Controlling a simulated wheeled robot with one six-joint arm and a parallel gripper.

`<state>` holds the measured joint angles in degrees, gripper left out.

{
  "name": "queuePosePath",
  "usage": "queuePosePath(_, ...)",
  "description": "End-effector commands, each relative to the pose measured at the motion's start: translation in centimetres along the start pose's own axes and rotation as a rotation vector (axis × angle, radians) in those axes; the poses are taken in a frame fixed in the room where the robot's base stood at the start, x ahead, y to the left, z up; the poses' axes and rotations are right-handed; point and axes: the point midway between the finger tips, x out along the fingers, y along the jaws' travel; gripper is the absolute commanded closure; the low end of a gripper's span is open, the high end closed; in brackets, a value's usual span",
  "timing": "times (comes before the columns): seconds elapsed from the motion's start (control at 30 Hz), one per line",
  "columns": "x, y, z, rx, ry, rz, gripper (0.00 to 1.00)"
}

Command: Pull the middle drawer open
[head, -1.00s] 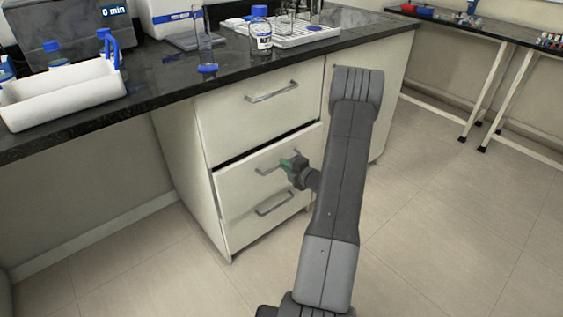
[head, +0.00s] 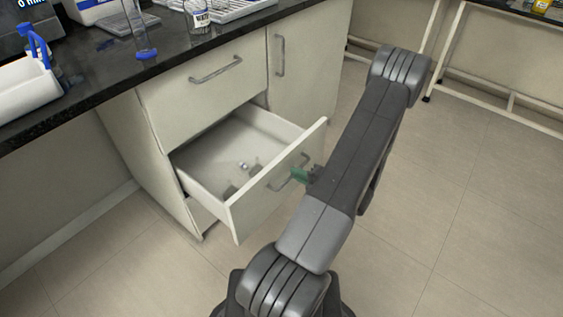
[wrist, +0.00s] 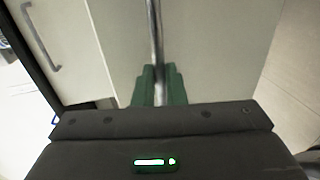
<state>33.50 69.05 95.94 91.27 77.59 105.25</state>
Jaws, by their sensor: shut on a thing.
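The middle drawer (head: 262,199) of the white cabinet stands well out from the cabinet in the head view, its inside showing. In the wrist view the green fingers (wrist: 160,85) close around the handle bar (wrist: 155,35), which runs up the picture. My arm hides part of the floor to the right of the drawer.
The top drawer (head: 195,95) is shut above, and a cupboard door (head: 305,70) is shut to its right. The dark worktop (head: 190,45) carries a white rack, bottles and a tray. Tiled floor (head: 400,240) is clear in front.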

Motion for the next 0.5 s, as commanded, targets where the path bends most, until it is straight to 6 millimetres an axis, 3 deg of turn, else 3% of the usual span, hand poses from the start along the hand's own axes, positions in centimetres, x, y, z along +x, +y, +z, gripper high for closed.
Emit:
queuePosePath(0.2, -3.4, -0.6, 0.0, 0.002, -0.002, 0.000, 1.00)
queuePosePath(0.5, -4.9, -1.0, 0.0, 0.000, 0.001, 0.000, 1.00)
